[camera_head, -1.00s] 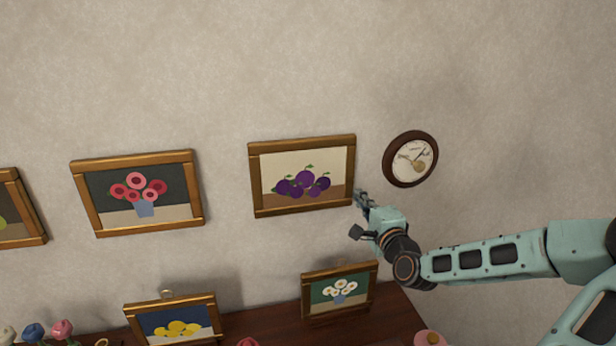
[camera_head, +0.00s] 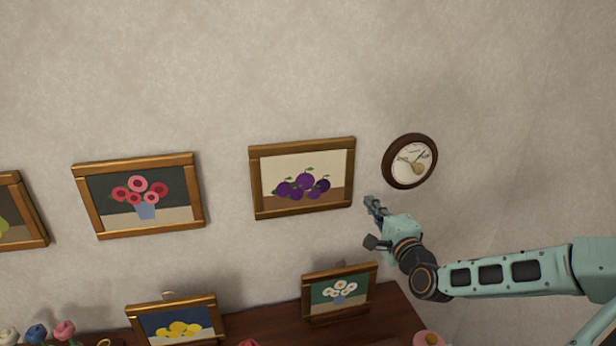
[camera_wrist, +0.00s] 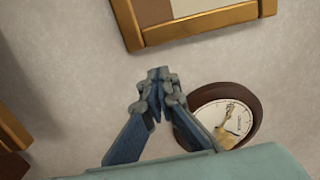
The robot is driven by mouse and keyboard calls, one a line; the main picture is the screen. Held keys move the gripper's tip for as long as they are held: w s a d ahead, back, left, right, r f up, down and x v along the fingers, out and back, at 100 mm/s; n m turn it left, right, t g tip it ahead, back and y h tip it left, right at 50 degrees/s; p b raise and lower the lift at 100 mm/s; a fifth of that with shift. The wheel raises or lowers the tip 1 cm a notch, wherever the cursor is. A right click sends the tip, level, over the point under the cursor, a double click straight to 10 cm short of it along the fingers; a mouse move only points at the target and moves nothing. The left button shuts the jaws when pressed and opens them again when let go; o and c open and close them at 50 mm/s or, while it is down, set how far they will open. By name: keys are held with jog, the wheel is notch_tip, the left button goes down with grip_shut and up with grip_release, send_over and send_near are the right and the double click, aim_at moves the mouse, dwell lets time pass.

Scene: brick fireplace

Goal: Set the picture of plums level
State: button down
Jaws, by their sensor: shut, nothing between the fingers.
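The picture of plums (camera_head: 302,142) hangs on the wall in a gold-brown wooden frame, with purple plums on a cream ground. Its top edge rises slightly to the right in the head view, much like that of the flower picture beside it. I cannot tell any small tilt. My gripper (camera_head: 371,203) is shut and empty, just right of the frame's lower right corner and apart from it. In the wrist view the fingertips (camera_wrist: 158,74) meet, with a corner part of a wooden frame (camera_wrist: 200,22) beyond them, cut off by the image edge.
A round brown clock (camera_head: 410,161) hangs right of the plums, close to my gripper. The flower picture (camera_head: 140,160) hangs to the left. Below, a daisy picture (camera_head: 339,291) and a lemon-like yellow picture (camera_head: 172,323) stand on a dark wooden shelf (camera_head: 392,317). Wall above is bare.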

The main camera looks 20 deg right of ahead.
jog(key=shift+s+a+p, duration=0.15)
jog(key=shift+s+p, duration=0.55)
jog(key=shift+s, duration=1.85)
